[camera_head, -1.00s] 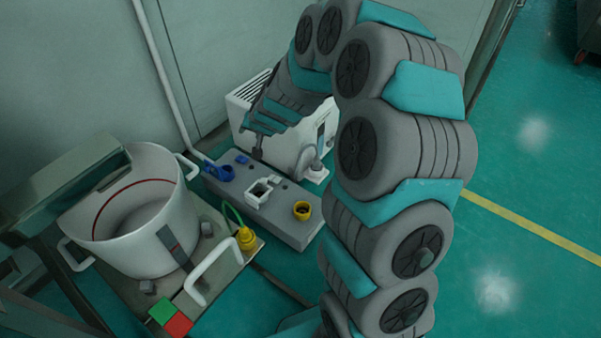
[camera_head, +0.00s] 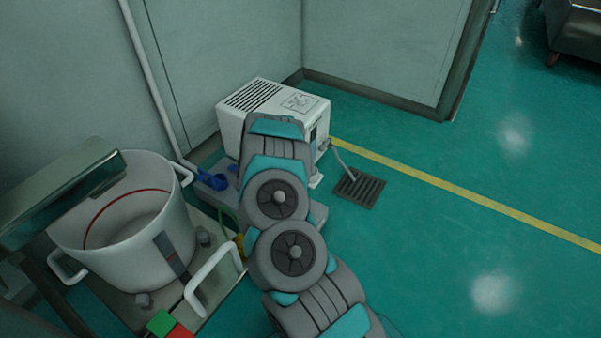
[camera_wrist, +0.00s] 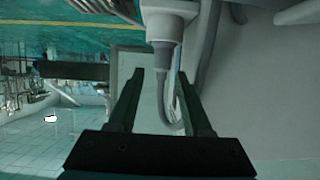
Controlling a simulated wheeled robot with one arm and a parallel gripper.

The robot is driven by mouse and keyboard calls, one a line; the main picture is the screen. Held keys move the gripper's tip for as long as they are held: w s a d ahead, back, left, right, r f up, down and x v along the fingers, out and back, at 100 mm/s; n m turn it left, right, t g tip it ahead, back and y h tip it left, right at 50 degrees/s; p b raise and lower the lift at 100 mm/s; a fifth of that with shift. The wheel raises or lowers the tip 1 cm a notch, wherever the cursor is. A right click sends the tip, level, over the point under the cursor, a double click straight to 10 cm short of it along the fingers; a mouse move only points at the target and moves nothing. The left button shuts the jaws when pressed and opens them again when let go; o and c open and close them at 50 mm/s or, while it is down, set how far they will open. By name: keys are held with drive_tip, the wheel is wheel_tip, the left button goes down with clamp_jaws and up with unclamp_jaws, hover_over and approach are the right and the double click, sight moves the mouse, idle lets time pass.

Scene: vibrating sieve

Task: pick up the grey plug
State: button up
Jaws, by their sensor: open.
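The grey plug (camera_wrist: 163,27) shows in the wrist view at the top, just past my fingertips and roughly in line with the gap between them. Its grey cable (camera_wrist: 160,100) hangs down from it and bends in a loop between the fingers. My gripper (camera_wrist: 160,73) is open, with one dark finger on each side of the cable. I cannot tell whether either finger touches the plug. In the head view my own arm hides both the gripper and the plug.
A white vented box (camera_head: 235,122) stands by the wall beyond my arm. A blue connector (camera_head: 212,181) lies left of my arm. The white sieve pot (camera_head: 120,245) and a white handle (camera_head: 205,272) are at the left. Open floor with a drain grate (camera_head: 358,188) lies right.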

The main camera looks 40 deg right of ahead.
drive_tip(key=shift+b+x, duration=0.5)
drive_tip(key=shift+x, duration=3.6)
drive_tip(key=shift+w+a+f, duration=0.15)
drive_tip(key=shift+w+a, duration=0.05)
clamp_jaws()
